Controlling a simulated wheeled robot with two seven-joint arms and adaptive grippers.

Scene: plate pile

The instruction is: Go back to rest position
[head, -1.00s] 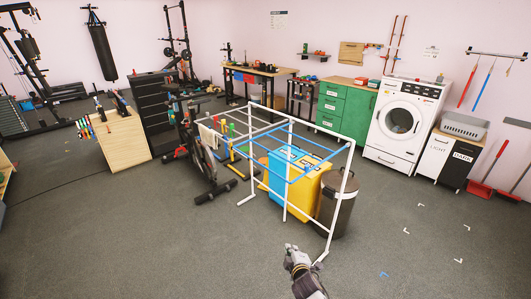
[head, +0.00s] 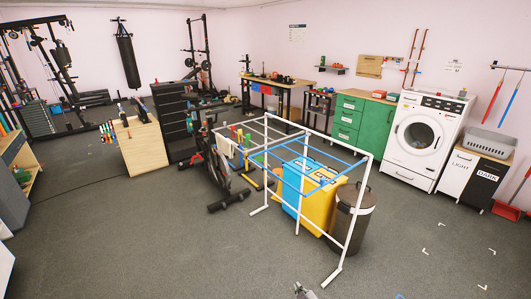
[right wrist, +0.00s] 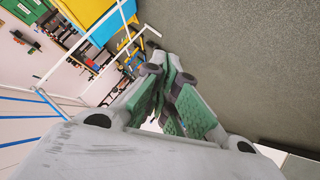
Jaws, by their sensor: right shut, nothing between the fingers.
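My right gripper (head: 303,291) shows only as a small tip at the bottom edge of the head view, with the rest cut off. In the right wrist view the right gripper's green-padded fingers (right wrist: 172,78) are closed together with nothing between them. It is apart from the things around it. My left gripper is in neither view now.
A white and blue pipe rack (head: 362,205) stands ahead, close to a dark bin (head: 350,222) and blue and yellow bins (head: 318,208). An exercise bike (head: 217,170) is to its left. A washing machine (head: 418,140) stands at the right wall. Grey floor (head: 150,240) is clear in front.

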